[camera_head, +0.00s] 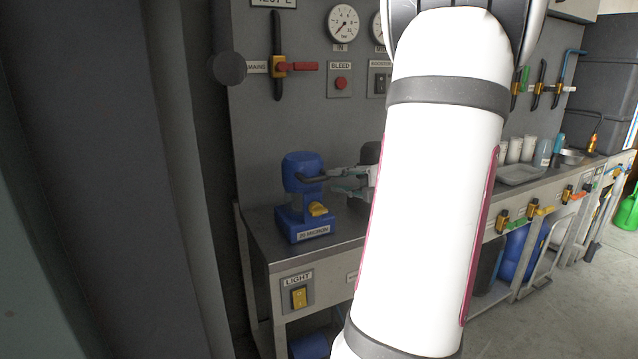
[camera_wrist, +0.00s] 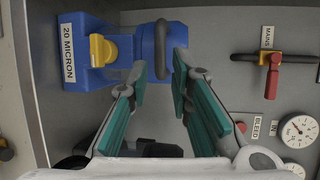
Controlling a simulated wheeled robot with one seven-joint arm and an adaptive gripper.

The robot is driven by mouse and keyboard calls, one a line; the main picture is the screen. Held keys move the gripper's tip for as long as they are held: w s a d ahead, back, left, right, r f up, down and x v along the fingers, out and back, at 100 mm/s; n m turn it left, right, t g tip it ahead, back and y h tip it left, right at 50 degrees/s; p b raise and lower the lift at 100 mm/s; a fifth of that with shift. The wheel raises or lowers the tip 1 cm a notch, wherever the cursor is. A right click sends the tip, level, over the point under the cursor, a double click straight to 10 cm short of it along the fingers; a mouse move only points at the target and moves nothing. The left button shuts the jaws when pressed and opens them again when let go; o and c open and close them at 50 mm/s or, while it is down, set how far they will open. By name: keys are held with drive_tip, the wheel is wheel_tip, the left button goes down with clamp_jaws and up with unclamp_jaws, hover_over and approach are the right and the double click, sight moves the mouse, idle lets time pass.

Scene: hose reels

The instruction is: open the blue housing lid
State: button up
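The blue housing (camera_head: 300,205) stands on the bench with a "20 MICRON" label and a yellow knob (camera_head: 319,209) low on its front. Its rounded blue lid (camera_head: 301,166) looks closed and carries a dark bar handle (camera_head: 311,178). In the wrist view the housing (camera_wrist: 85,40) lies sideways at the top, with the handle (camera_wrist: 162,50) between my fingertips. My gripper (camera_head: 332,181) is to the right of the lid, its fingers apart. In the wrist view my gripper (camera_wrist: 160,72) shows visible gaps on both sides of the handle. Whether either finger touches it is unclear.
The grey panel (camera_head: 250,120) behind holds gauges (camera_head: 343,23), a red MAINS lever (camera_head: 298,66) and a BLEED button (camera_head: 341,83). A dark round knob (camera_head: 228,68) juts out at the left. Cups (camera_head: 514,150) and a tray (camera_head: 521,174) stand farther right. My arm hides the middle bench.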

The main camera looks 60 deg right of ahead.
sight(324, 179)
drive_tip(key=x, duration=0.6)
drive_tip(key=shift+w+b, duration=0.15)
drive_tip(key=shift+b, duration=0.2)
clamp_jaws()
